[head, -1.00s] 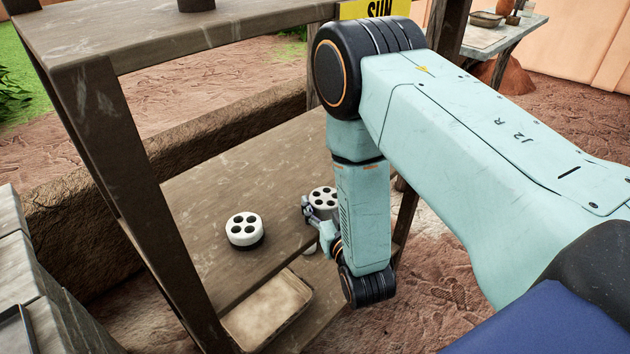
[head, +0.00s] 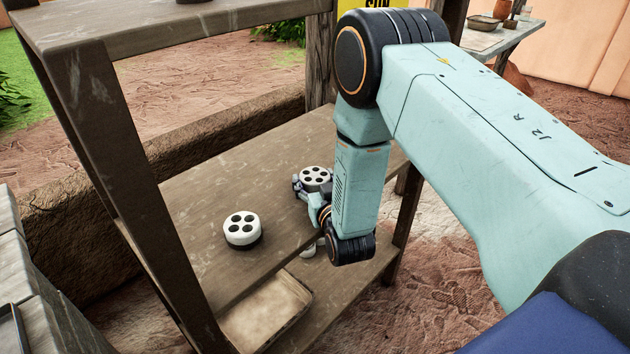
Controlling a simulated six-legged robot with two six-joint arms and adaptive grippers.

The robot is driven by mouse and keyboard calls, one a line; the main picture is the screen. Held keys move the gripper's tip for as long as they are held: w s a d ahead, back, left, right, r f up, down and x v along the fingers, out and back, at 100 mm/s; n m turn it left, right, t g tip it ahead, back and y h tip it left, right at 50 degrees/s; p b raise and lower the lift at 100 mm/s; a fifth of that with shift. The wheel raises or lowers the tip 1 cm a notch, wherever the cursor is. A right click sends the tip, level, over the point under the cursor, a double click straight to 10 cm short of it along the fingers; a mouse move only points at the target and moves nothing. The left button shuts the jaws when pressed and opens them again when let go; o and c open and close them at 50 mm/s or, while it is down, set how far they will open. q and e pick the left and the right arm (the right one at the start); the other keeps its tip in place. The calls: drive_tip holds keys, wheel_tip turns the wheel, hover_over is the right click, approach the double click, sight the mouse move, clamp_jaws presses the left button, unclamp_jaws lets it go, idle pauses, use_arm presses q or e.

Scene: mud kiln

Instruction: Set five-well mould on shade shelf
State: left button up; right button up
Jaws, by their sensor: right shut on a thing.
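A round white mould with several dark wells in its top (head: 316,175) is at the right part of the wooden middle shelf (head: 200,200). My right gripper (head: 304,187) is shut on this mould from its near left side; my arm hides part of it. I cannot tell whether its underside touches the shelf. A second round white mould with a dark base (head: 242,229) stands upright on the same shelf, to the left and apart from the gripper. My left gripper is not in view.
A lower shelf holds a shallow tray (head: 268,312). Wooden posts (head: 125,150) and an upper board (head: 150,35) frame the shelf. A yellow sign (head: 383,4) is at the top. The shelf's back left is clear. A side table (head: 500,38) stands behind.

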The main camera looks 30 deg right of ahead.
drive_tip(key=shift+f, duration=0.15)
drive_tip(key=o, duration=1.1)
drive_tip(key=shift+r, duration=0.25)
drive_tip(key=p+v, duration=0.2)
drive_tip(key=v, duration=1)
drive_tip(key=shift+s+f+p, duration=0.1)
drive_tip(key=shift+p, duration=0.2)
drive_tip(key=shift+o, duration=1.3)
